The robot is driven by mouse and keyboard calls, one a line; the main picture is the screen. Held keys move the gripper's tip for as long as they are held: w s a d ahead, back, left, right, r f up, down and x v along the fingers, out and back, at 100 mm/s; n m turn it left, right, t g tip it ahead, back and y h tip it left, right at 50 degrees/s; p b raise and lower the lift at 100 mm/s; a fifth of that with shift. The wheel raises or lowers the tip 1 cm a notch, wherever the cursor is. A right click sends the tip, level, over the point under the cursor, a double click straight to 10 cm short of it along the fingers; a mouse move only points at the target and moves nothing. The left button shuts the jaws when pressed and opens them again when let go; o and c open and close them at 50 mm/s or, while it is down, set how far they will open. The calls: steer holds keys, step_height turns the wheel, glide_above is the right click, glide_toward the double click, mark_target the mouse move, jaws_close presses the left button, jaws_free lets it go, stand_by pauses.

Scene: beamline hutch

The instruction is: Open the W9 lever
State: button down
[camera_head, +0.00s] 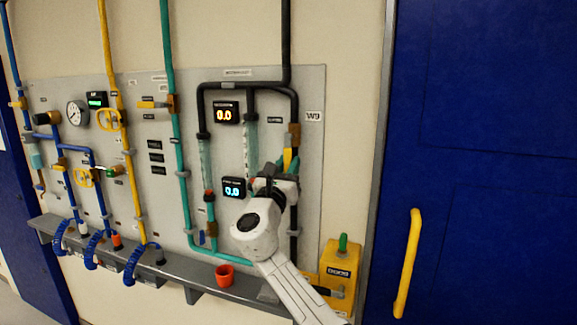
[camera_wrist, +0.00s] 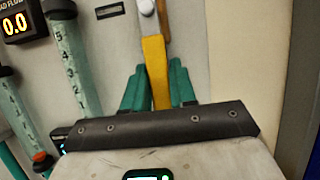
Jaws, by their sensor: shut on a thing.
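The yellow W9 lever (camera_head: 287,156) hangs down from a brass valve body (camera_head: 294,130) on the black pipe, beside the W9 label (camera_head: 313,116). In the wrist view the lever (camera_wrist: 155,70) runs nearly straight down between the two green fingers. My gripper (camera_head: 287,167) is shut on the lower part of the lever; it also shows in the wrist view (camera_wrist: 159,82). The lever's lower end is hidden behind the gripper's dark front plate.
Two flow tubes with displays (camera_head: 226,113) stand left of the lever. A grey shelf (camera_head: 190,279) with a red cup (camera_head: 224,275) runs below. A yellow box (camera_head: 339,262) sits lower right. A blue door (camera_head: 480,130) with a yellow handle (camera_head: 408,262) is at right.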

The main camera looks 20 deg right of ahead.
steer(key=shift+f, duration=0.2)
steer(key=c, duration=1)
jaws_free()
steer(key=shift+r, duration=0.15)
steer(key=b+v, duration=0.2)
steer(key=v, duration=0.8)
steer(key=shift+s+a, duration=0.2)
steer(key=shift+s, duration=0.1)
steer(key=shift+f, duration=0.25)
steer(key=s+d+f+m+g+y, duration=0.2)
steer(key=s+d+f+m+g, duration=0.35)
steer(key=f, duration=0.55)
steer(key=s+d+f+m+g+y, duration=0.15)
steer(key=s+d+f+m, duration=0.25)
steer(key=s+f+m, duration=0.5)
steer(key=s+d+f+m+g+y, duration=0.2)
steer(key=s+d+f+m+g, duration=0.25)
steer(key=f, duration=0.85)
steer(key=s+f+m+g+y, duration=0.2)
steer(key=s+f+m, duration=0.1)
steer(key=s, duration=0.7)
steer(key=s+f+m+g+y, duration=0.1)
steer(key=s+f+m+y, duration=0.2)
steer(key=s, duration=0.8)
steer(key=s+f+m+g+y, duration=0.2)
steer(key=s+f+m, duration=0.2)
steer(key=s, duration=0.7)
steer(key=shift+a+f+m+g, duration=0.3)
steer(key=shift+f+g, duration=0.05)
